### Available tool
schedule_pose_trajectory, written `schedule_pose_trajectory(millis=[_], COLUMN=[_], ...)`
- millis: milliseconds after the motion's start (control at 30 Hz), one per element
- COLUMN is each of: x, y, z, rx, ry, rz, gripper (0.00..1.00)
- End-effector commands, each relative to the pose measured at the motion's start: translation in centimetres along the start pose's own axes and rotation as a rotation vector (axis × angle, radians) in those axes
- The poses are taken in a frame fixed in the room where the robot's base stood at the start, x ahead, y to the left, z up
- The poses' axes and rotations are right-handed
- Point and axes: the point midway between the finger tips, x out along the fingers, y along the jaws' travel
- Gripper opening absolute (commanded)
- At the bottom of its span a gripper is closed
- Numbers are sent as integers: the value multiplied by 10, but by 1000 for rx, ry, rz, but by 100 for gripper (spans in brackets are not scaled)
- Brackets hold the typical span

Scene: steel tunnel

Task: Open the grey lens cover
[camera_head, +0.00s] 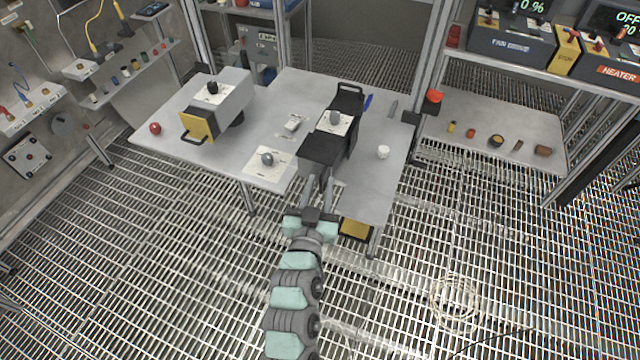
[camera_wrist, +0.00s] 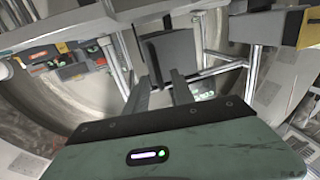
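A black box-shaped device (camera_head: 338,143) with a handle and a knob on its top plate stands near the middle of the table. A dark grey panel (camera_wrist: 171,52), which looks like the grey lens cover, faces my gripper in the wrist view. In the head view it is not clearly told apart from the device's dark front. My gripper (camera_head: 319,182) is at the table's front edge, just in front of this device. Its two fingers (camera_wrist: 160,88) are apart, with nothing seen between them. They point at the panel; whether they touch it I cannot tell.
A grey device with a yellow front (camera_head: 197,129) stands left on the table (camera_head: 385,180). A red ball (camera_head: 155,128), a knob on a white plate (camera_head: 267,158) and a white cup (camera_head: 383,152) are on it too. A shelf with small items (camera_head: 500,130) is at right. A coiled cable (camera_head: 456,303) lies on the grating.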

Motion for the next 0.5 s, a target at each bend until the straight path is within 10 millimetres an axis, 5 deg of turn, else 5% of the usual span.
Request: schedule_pose_trajectory(millis=[267, 500], x=[1, 1], y=[0, 0], z=[0, 0], rx=[-1, -1], ry=[0, 0], rz=[0, 0], gripper=[30, 11])
